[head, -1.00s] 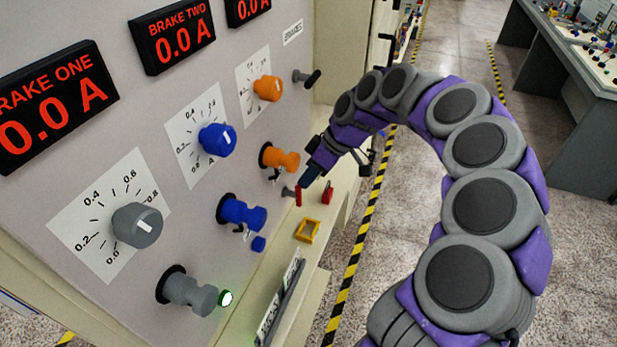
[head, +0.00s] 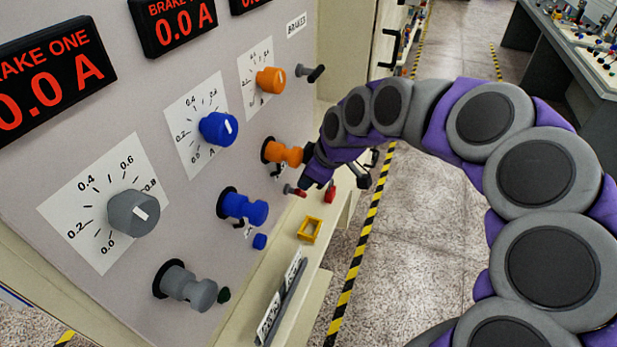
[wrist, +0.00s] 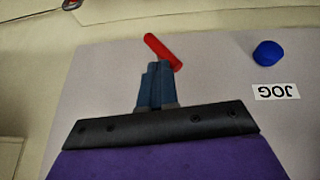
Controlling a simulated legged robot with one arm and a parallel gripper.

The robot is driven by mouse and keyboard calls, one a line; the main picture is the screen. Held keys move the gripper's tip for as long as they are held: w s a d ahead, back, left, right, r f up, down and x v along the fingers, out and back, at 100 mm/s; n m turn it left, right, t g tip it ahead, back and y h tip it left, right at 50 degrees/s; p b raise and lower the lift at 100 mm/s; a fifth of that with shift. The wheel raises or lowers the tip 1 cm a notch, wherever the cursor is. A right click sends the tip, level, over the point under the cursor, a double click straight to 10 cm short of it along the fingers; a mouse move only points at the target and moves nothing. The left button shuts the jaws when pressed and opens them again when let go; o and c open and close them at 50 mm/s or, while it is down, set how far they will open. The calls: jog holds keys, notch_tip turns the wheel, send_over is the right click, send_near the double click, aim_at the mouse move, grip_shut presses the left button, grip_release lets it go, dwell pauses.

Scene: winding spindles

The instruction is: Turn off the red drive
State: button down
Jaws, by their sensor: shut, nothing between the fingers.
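A red lever (wrist: 162,50) stands out from the grey panel in the wrist view. My gripper (wrist: 157,75) is shut and empty, with its fingertips against or just in front of the lever's lower end; I cannot tell if they touch. In the head view the red lever (head: 300,193) shows at the panel's lower right, partly hidden by my gripper (head: 309,182). A second red part (head: 330,192) sits on the ledge just right of it.
A blue button (wrist: 268,54) with a JOG label is beside the lever. Orange (head: 285,153), blue (head: 245,208) and grey (head: 188,287) spindles stick out of the panel. A yellow frame (head: 310,230) lies on the ledge.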

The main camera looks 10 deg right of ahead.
jog(key=shift+s+a, duration=0.3)
jog(key=shift+s, duration=0.05)
dwell(0.5)
jog(key=shift+p, duration=0.3)
